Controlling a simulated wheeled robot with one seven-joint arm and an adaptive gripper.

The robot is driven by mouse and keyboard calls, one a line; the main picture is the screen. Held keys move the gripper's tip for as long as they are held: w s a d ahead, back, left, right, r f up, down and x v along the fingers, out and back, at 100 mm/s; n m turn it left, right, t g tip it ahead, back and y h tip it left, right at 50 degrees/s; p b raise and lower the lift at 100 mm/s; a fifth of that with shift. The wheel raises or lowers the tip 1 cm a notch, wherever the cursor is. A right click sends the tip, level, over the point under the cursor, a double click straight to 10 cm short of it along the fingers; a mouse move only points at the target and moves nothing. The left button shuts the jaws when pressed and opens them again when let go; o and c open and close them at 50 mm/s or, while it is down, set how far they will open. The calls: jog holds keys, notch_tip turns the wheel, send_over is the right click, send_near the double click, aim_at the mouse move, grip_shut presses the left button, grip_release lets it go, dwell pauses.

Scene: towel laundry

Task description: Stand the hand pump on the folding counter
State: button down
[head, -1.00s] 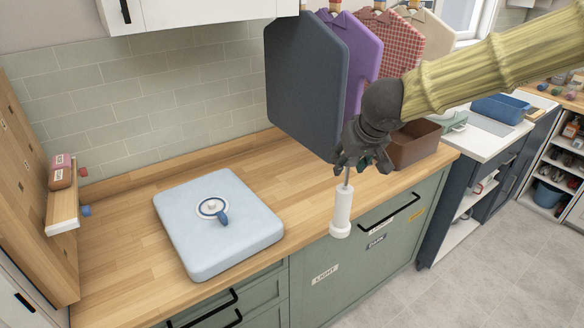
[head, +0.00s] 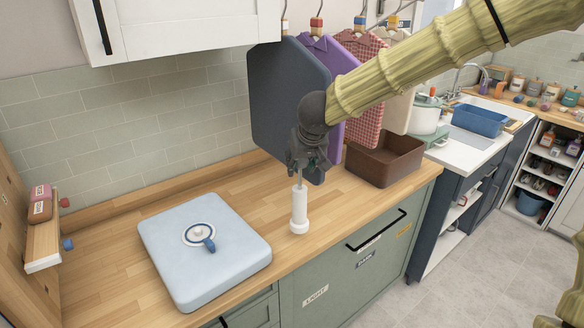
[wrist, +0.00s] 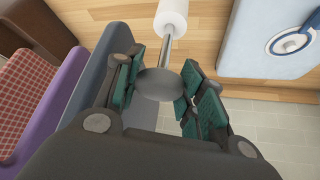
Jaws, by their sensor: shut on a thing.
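The hand pump (head: 299,208) is a white cylinder with a wider foot, a thin grey rod and a dark round handle. My gripper (head: 307,165) is shut on its top end, and the pump hangs upright below. In the wrist view the grey handle (wrist: 160,84) sits between the fingers (wrist: 159,92), with the white body (wrist: 172,14) beyond. The wooden folding counter (head: 110,250) runs along the tiled wall. The pump's foot is over the counter near its front edge; I cannot tell whether it touches.
A pale blue padded board (head: 235,255) with a round emblem lies left of the pump. A brown bin (head: 388,160) stands on the counter to the right. Hanging garments (head: 290,95) are close behind my gripper. Bare wood lies between board and bin.

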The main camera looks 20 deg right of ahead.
jog(key=shift+w+a+f, duration=0.3)
jog(key=shift+w+f, duration=0.65)
jog(key=shift+w+a+f, duration=0.3)
jog(key=shift+w+f, duration=0.6)
jog(key=shift+f, duration=0.05)
jog(key=shift+f+p, duration=0.1)
jog(key=shift+p, duration=0.2)
jog(key=c, duration=0.9)
grip_release()
jog(key=shift+s, duration=0.1)
jog(key=v, duration=1.2)
